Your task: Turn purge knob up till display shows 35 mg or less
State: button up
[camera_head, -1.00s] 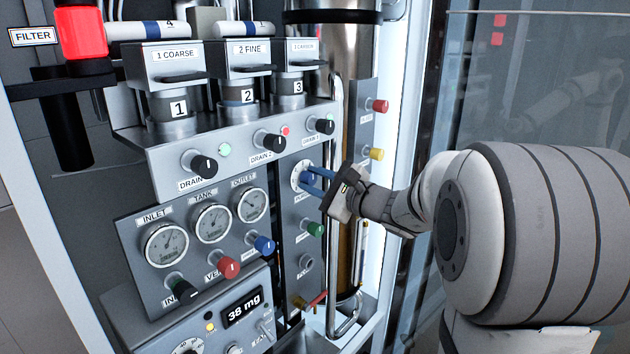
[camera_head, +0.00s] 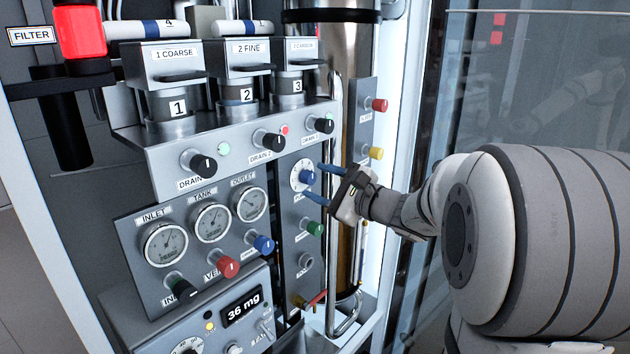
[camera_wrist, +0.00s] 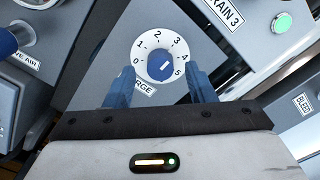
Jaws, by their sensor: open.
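The blue purge knob (camera_head: 307,177) sits on a white round dial on the grey panel. In the wrist view the knob (camera_wrist: 161,67) is ringed by marks from 0 to 5; its small white line is too small to read surely. Part of the PURGE label below the dial is hidden by my left finger. My gripper (camera_head: 321,184) is open, its two blue fingers spread on either side of the knob and apart from it. The display (camera_head: 243,308) reads 36 mg.
Black drain knobs (camera_head: 268,141) stand above and left of the dial. A green knob (camera_head: 315,229) is below it, and a blue knob (camera_head: 264,245) lower left. A steel pipe handle (camera_head: 335,230) runs vertically close by my gripper. A yellow knob (camera_head: 376,153) is to the right.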

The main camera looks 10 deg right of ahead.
jog(key=v, duration=0.5)
jog(key=shift+s+d, duration=0.25)
jog(key=shift+s, duration=0.1)
jog(key=s+a+f+n+g+h+p, duration=0.1)
jog(key=s+a+f+n+g+p, duration=0.1)
jog(key=s+a+n+g+p, duration=0.8)
jog(key=s+d+n+g+h+p, duration=0.1)
jog(key=s+d+n+h+p, duration=0.1)
jog(key=s+n+h, duration=0.2)
jog(key=s+d+r+n+g+h+p, duration=0.1)
jog(key=s+d+n+h+p, duration=0.2)
jog(key=s+n+h, duration=0.2)
jog(key=s, duration=0.3)
jog(key=shift+n+h, duration=0.3)
jog(key=shift+n, duration=0.1)
